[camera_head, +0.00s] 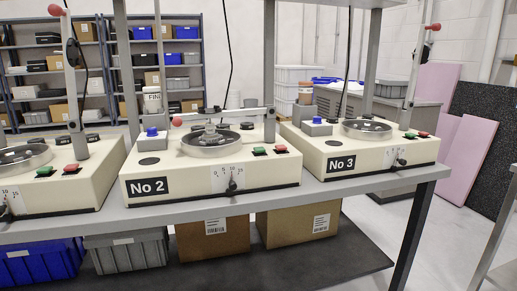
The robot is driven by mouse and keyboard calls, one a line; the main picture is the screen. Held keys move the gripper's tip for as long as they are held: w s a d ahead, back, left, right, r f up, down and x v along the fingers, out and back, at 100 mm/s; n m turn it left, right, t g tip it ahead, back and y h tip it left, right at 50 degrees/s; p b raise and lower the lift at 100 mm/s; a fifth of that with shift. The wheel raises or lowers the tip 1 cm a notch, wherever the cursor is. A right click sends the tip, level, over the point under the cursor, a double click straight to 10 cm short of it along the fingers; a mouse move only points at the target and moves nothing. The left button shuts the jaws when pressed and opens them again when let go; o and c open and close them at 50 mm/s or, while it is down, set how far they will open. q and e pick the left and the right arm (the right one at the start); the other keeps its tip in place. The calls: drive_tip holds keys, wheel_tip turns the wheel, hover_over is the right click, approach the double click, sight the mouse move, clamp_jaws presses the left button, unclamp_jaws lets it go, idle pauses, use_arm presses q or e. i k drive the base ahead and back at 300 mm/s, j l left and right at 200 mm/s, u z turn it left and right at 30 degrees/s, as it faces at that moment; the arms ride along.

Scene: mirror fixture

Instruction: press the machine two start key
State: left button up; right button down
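Machine No 2 (210,190) is a cream box in the middle of the bench, with a black "No 2" plate on its front. On its right top side sit a green key (260,151) and a red key (281,148) to the right of it, each on a dark base. Any lettering on them is too small to read. A blue knob (152,132), a round metal dish (210,142) and a red-tipped lever lying level (177,121) are also on it. A dial with a black pointer (232,185) is on the front. Neither of my grippers is in view.
Machine No 3 (340,165) stands close on the right and another similar machine (60,185) on the left, both with upright red-tipped levers. The grey bench edge (330,195) runs in front. Crates and boxes sit below. A grey frame (495,225) stands at the far right.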

sight(257, 150)
drive_tip(key=i+l, duration=0.15)
drive_tip(key=l, duration=0.25)
drive_tip(key=i+l, duration=0.1)
drive_tip(key=l, duration=0.35)
drive_tip(key=i+l+z, duration=0.1)
drive_tip(key=l, duration=0.3)
drive_tip(key=i+l, duration=0.15)
drive_tip(key=l, duration=0.25)
